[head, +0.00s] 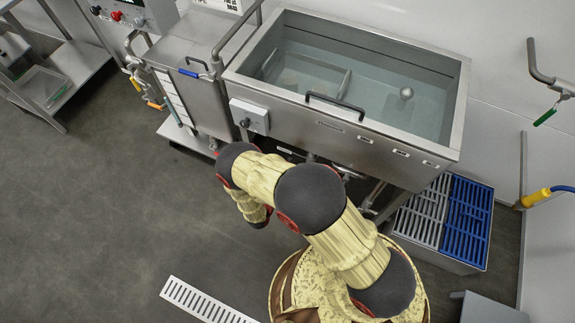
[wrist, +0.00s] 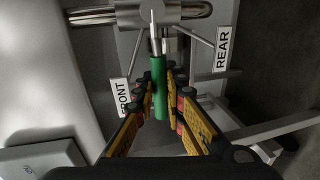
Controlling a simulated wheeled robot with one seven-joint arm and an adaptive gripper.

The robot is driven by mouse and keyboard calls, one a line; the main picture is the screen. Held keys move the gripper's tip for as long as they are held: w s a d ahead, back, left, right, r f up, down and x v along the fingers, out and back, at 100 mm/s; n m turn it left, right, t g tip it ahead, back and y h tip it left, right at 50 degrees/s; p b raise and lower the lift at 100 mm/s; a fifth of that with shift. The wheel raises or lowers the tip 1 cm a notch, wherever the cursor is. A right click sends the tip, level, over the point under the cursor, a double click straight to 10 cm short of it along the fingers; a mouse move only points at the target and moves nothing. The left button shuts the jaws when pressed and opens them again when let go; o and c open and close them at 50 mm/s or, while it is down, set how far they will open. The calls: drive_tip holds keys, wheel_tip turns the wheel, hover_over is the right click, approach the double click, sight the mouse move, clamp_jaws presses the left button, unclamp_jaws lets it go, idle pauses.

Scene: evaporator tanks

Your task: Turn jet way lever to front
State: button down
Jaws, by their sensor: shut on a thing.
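The jet way lever has a green handle (wrist: 158,82) on a thin metal stem and shows in the wrist view. It extends down the picture from a steel pipe fitting, between a FRONT label (wrist: 122,97) on the left and a REAR label (wrist: 223,48) on the right. The handle lies nearer the FRONT label. My gripper (wrist: 163,98) has its yellow and black fingers on either side of the handle, shut on it. In the head view my arm reaches below the tank, and I cannot make out the lever or my gripper's fingers there.
A steel tank (head: 345,85) with water stands above my arm. A grey control box (head: 249,116) is on its front. A grate basin (head: 447,218) is at right, and a green-handled wall tap (head: 545,117) is above it. The floor at left is clear around a drain (head: 205,302).

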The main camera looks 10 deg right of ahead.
drive_tip(key=c, duration=1.8)
unclamp_jaws()
drive_tip(key=shift+c, duration=0.2)
drive_tip(key=v, duration=1.2)
